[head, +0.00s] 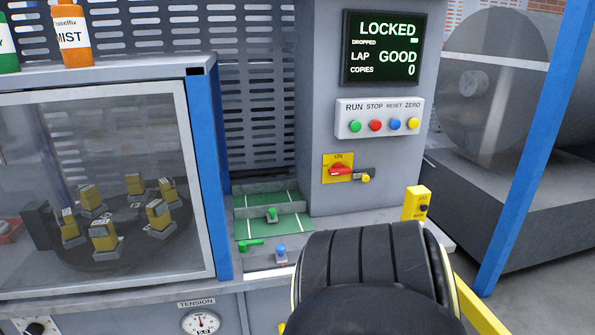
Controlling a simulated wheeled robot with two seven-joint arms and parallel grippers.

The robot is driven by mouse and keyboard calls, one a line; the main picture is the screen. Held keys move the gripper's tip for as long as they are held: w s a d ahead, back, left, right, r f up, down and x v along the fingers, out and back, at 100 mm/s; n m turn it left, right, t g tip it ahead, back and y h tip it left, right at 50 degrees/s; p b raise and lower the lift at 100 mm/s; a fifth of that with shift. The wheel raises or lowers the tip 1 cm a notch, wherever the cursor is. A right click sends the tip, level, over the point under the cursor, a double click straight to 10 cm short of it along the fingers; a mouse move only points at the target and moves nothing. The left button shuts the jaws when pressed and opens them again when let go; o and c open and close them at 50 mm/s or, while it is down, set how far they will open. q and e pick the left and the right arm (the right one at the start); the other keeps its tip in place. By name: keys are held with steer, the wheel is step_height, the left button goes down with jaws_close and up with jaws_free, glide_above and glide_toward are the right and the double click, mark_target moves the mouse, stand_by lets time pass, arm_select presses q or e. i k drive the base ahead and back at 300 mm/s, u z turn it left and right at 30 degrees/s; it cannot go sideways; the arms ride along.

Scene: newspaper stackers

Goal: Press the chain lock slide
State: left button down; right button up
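No label naming the chain lock slide is legible, so I cannot tell for certain which control it is. Candidates are on the ledge below the display: a blue knob (280,252) on a small grey plate with a red mark, a green lever (250,245) to its left, and a green knob (272,214) on a green lined plate behind. The display (384,48) reads LOCKED, DROPPED, LAP GOOD, COPIES 0. Neither gripper shows. A dark ribbed arm part of mine fills the lower middle and hides the ledge's front right.
A button panel (379,119) has green, red, blue and yellow buttons. Below it is a red switch (341,170) marked ON. A yellow box (415,203) stands on the right. A glass-fronted cabinet (211,190) is at left, a blue post (530,150) at right.

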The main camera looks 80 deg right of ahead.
mark_target(366, 177)
steer(key=z, duration=2.35)
steer(key=i, duration=1.1)
steer(key=z, duration=0.05)
